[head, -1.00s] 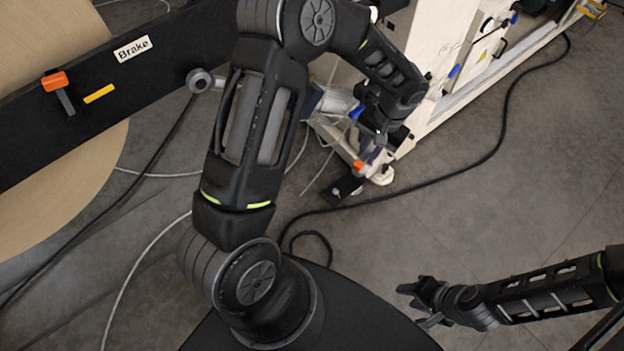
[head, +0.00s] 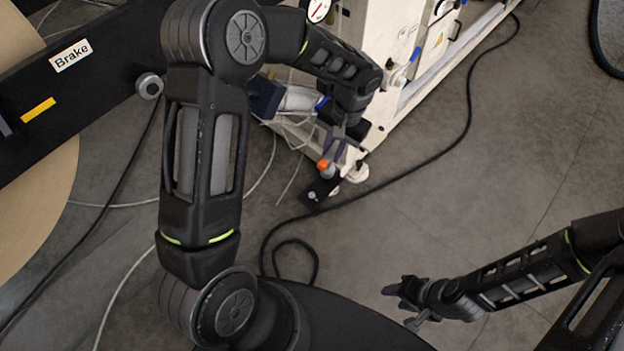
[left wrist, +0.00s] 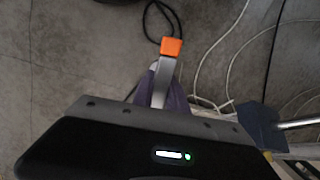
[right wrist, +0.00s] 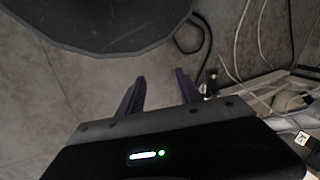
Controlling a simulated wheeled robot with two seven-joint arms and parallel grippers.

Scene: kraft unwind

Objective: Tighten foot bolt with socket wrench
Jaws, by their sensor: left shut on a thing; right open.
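My left gripper (head: 337,150) is shut on the socket wrench, a grey bar with an orange end (head: 322,165), low beside the machine's corner. In the left wrist view the wrench's grey bar (left wrist: 161,82) sticks out past the purple fingers. A black foot plate (head: 322,188) lies on the floor by the machine, with a small pale foot bolt (head: 312,196) on it. The orange end appears just above the plate; I cannot tell whether the wrench touches the bolt. My right gripper (head: 400,301) is open and empty, and its spread purple fingers show in the right wrist view (right wrist: 160,92).
The cream machine frame (head: 385,115) stands behind the left gripper, with a white round foot (head: 357,173). A black cable (head: 440,160) and thin pale hoses cross the floor.

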